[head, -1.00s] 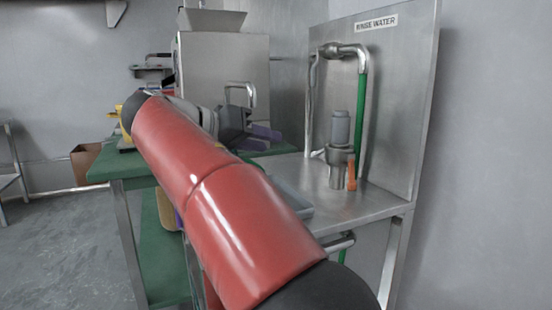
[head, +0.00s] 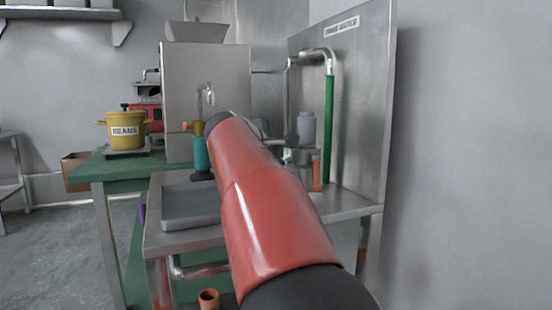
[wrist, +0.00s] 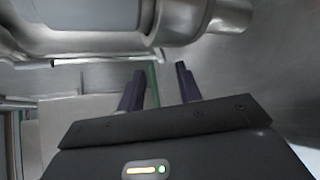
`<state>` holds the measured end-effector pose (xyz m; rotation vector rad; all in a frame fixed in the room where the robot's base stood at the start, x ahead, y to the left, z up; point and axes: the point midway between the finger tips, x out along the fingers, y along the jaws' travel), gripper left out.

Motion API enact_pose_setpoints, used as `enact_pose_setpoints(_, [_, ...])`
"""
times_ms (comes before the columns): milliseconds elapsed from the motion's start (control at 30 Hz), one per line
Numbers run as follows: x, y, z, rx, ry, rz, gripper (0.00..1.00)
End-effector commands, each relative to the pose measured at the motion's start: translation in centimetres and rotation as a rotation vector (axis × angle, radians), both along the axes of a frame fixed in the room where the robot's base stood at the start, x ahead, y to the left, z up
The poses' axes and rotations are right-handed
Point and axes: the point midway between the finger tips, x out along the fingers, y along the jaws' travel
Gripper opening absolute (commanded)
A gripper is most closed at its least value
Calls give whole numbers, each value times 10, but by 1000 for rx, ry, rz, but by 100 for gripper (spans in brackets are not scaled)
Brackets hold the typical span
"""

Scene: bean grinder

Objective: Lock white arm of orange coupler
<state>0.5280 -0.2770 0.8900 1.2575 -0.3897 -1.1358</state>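An orange lever-like part (head: 317,175) hangs beside a metal fitting with a grey cylinder (head: 306,128) on the steel counter, right of my arm. I cannot tell whether it is the coupler; no white arm can be made out. In the head view my red arm reaches toward the fitting and mostly hides my gripper. In the wrist view my gripper (wrist: 159,85) has two dark purple fingers spread apart, with nothing between them.
A steel backboard (head: 352,110) with a green hose (head: 328,130) stands behind the fitting. A grey tray (head: 190,207) is left of my arm. An orange cup-like piece (head: 208,298) is low in front.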

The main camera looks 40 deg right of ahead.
Motion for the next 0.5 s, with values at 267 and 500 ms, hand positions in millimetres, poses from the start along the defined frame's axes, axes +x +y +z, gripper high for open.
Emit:
enact_pose_setpoints(267, [19, -37, -14, -1, 2, -4, 35])
enact_pose_setpoints(500, [27, -49, -20, 1, -1, 1, 35])
